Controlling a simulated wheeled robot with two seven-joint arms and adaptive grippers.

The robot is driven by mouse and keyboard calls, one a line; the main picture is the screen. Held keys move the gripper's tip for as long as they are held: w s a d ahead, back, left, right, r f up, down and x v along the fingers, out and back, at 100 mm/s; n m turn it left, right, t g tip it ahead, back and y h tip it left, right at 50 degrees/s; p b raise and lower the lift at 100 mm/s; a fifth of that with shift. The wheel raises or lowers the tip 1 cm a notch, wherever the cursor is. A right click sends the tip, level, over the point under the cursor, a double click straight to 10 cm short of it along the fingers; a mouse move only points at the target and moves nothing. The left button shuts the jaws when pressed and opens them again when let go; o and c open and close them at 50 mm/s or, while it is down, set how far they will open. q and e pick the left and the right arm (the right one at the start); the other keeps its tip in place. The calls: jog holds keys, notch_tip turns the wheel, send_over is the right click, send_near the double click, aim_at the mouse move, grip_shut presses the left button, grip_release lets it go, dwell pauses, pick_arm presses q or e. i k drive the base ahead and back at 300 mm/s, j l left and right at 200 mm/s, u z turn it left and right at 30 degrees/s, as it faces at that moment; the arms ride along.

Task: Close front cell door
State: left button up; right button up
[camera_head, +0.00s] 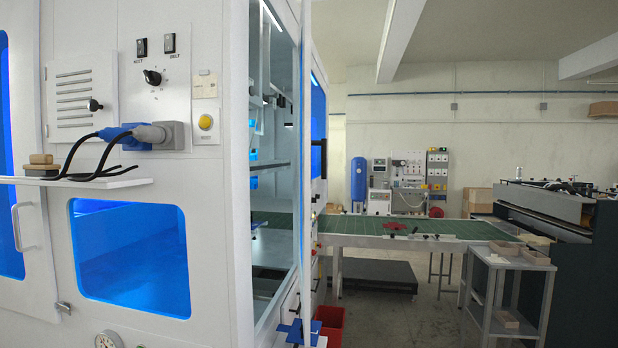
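A white cell with blue windows fills the left of the head view. A white door (31,160) with a blue window and a pale handle (25,227) is at the far left edge; it looks flush with the front, though I cannot tell if it is latched. On the cell's right-hand face, a tall opening (272,215) shows shelves and a green surface inside. A narrow white upright (305,150) stands at its right edge; I cannot tell whether it is a door seen edge-on or a frame. Neither gripper is in view.
A small shelf (110,181) with cables and wooden blocks juts from the cell front. A green-topped table (450,229), a grey side table (508,262) and a dark machine (585,270) stand to the right. A red bin (329,322) sits by the cell.

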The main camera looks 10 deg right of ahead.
aim_at(309, 160)
jog(key=l+u, duration=0.25)
jog(key=l, duration=1.3)
